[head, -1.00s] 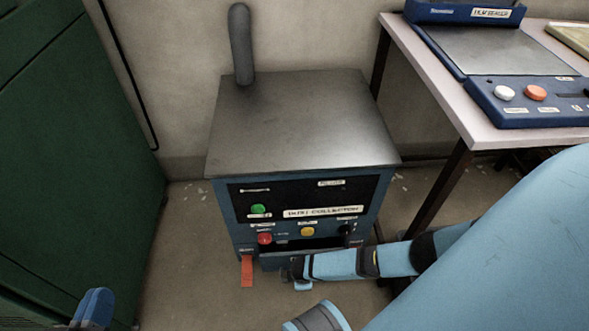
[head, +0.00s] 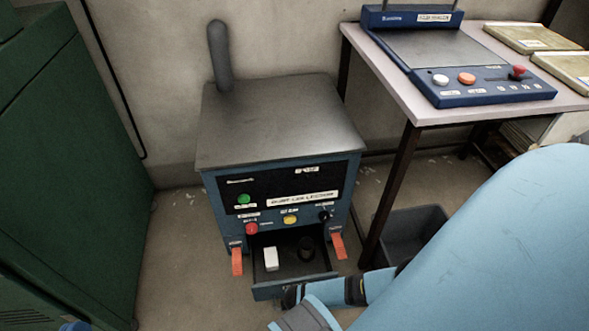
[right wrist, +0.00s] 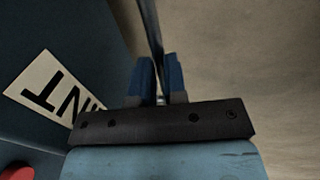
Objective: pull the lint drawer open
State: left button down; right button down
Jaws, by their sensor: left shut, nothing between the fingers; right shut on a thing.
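The lint drawer (head: 283,287) stands pulled out at the foot of the blue dust collector (head: 345,172). Inside it are a white block (head: 271,259) and a dark round thing (head: 306,249). My right gripper (right wrist: 158,80) is shut on the drawer's thin dark front edge, seen between its blue fingers in the right wrist view. In the head view my right arm comes in from the right to the drawer front, and its fingertips are hard to make out. My left gripper (head: 76,326) is shut and empty, mostly cut off at the bottom left corner.
Orange tabs (head: 237,261) flank the drawer. A green cabinet (head: 70,150) stands at the left. A table (head: 410,104) with a blue control device (head: 470,90) stands at the right, with a dark bin (head: 408,232) beneath. Floor is clear between cabinet and collector.

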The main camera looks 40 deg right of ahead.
pick_arm(q)
jog(key=shift+s+a+r, duration=0.25)
jog(key=shift+s, duration=0.05)
pick_arm(e)
jog(key=shift+s+a, duration=0.35)
jog(key=shift+s, duration=0.25)
jog(key=c, duration=1.2)
grip_release()
jog(key=shift+o, duration=0.2)
